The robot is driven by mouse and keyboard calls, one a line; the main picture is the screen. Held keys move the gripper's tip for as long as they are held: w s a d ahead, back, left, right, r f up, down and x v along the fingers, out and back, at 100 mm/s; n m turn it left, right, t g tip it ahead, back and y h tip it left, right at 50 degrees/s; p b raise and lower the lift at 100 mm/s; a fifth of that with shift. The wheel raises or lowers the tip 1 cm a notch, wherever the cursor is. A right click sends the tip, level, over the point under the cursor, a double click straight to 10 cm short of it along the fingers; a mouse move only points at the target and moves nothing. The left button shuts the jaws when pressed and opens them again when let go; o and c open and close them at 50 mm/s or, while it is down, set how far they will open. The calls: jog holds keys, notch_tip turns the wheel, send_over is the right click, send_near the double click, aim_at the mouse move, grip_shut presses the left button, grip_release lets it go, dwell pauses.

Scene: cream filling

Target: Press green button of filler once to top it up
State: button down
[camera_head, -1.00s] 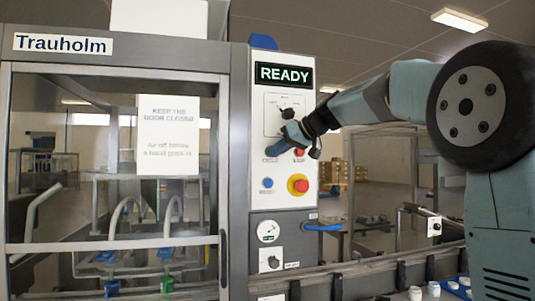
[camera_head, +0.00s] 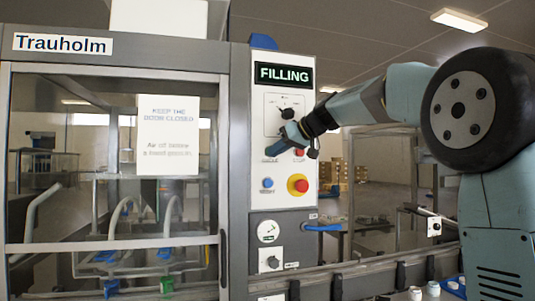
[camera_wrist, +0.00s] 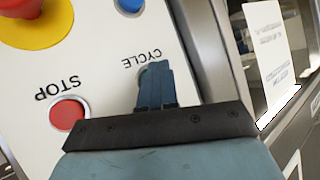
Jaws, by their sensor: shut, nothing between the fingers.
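The filler's control panel (camera_head: 285,218) faces me, and its display (camera_head: 284,74) reads "FILLING". My gripper (camera_head: 272,149) is shut and empty, with its blue fingertips at the CYCLE button. In the wrist view my gripper (camera_wrist: 155,70) points at that button, and only a sliver of the green button (camera_wrist: 143,73) shows beside the fingers. The rest of it is hidden. Whether the fingertips touch it, or how far it is pushed in, I cannot tell.
The red STOP button (camera_wrist: 68,113) is close beside the fingers. A blue button (camera_head: 267,183) and a red emergency knob on yellow (camera_head: 298,184) are lower on the panel. The filler's glazed door (camera_head: 115,245) is at left. White jars (camera_head: 432,288) stand at the lower right.

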jog(key=shift+s, duration=0.1)
jog(key=shift+s+d, duration=0.2)
jog(key=shift+s, duration=0.55)
jog(key=shift+s, duration=0.1)
jog(key=s, duration=0.2)
jog(key=s+d, duration=0.1)
jog(key=s, duration=0.1)
jog(key=shift+s+d, duration=0.2)
jog(key=shift+s, duration=0.1)
jog(key=shift+f, duration=0.1)
dwell(0.8)
jog(key=s+d+f+m+h, duration=0.2)
jog(key=s+d+f, duration=0.4)
jog(key=s+f, duration=0.4)
jog(key=s+d+f+m+g+h, duration=0.1)
jog(key=s+d+f+m+h, duration=0.2)
jog(key=s+d+f, duration=0.3)
jog(key=s+d+f+m+h, duration=0.3)
jog(key=s+d+f+h, duration=0.2)
jog(key=s+f, duration=0.9)
jog(key=shift+s+d+f+g, duration=0.15)
jog(key=shift+s+d+g, duration=0.15)
jog(key=shift+s+d, duration=0.6)
jog(key=shift+s+a, duration=0.2)
jog(key=shift+a, duration=0.05)
dwell(1.3)
